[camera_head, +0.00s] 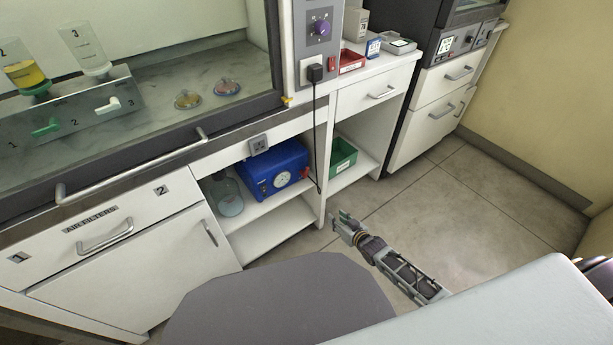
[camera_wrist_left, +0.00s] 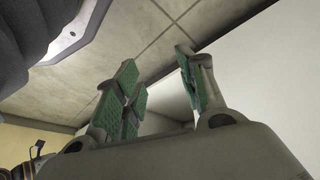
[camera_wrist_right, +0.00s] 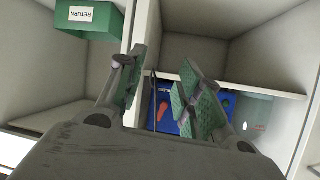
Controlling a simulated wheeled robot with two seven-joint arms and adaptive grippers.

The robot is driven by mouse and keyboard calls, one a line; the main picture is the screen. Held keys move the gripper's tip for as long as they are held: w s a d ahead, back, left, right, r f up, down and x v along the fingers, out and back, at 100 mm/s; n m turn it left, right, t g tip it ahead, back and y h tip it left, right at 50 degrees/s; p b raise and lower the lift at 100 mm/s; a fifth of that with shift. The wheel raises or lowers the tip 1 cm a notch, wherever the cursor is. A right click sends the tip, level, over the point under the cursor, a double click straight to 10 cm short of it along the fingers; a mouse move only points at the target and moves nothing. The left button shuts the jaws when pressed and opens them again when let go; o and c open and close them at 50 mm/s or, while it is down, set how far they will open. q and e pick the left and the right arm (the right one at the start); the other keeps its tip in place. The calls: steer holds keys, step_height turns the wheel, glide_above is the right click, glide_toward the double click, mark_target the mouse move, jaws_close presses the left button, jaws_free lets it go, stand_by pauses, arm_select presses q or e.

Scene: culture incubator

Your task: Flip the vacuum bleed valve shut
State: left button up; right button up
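A blue vacuum pump (camera_head: 273,168) with a round gauge stands on a shelf under the hood. A small red lever (camera_head: 306,173) sits at its right side, probably the bleed valve. In the right wrist view the red lever (camera_wrist_right: 164,107) shows against the blue pump (camera_wrist_right: 219,103), between the fingers and beyond them. My right gripper (camera_head: 341,219) is open and empty in front of the cabinet, apart from the pump. Its spread green-padded fingers (camera_wrist_right: 167,85) show in the right wrist view. My left gripper (camera_wrist_left: 158,85) is open and empty in its wrist view; it is outside the head view.
A glass flask (camera_head: 226,196) stands left of the pump. A green bin (camera_head: 342,155) marked RETURN is on the shelf to the right, past an upright divider (camera_wrist_right: 143,60). A black cord (camera_head: 316,130) hangs near the pump. The floor (camera_head: 440,210) right of my right arm is clear.

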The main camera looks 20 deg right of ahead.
arm_select(q)
steer(key=w+d+r+t+h+b, duration=0.1)
steer(key=d+r+b, duration=0.2)
steer(key=r+b, duration=0.3)
steer(key=shift+d+r+h, duration=0.3)
steer(key=shift+d+r, duration=0.05)
steer(key=shift+r, duration=0.4)
arm_select(e)
steer(key=w+a+r+t+y, duration=0.2)
steer(key=w+r+t+y, duration=0.1)
steer(key=w+r, duration=0.4)
steer(key=shift+a+r+t, duration=0.3)
steer(key=shift+r+t, duration=0.5)
steer(key=shift+r, duration=0.95)
arm_select(q)
steer(key=shift+w+f, duration=0.1)
steer(key=shift+f, duration=0.05)
arm_select(e)
steer(key=shift+w, duration=0.1)
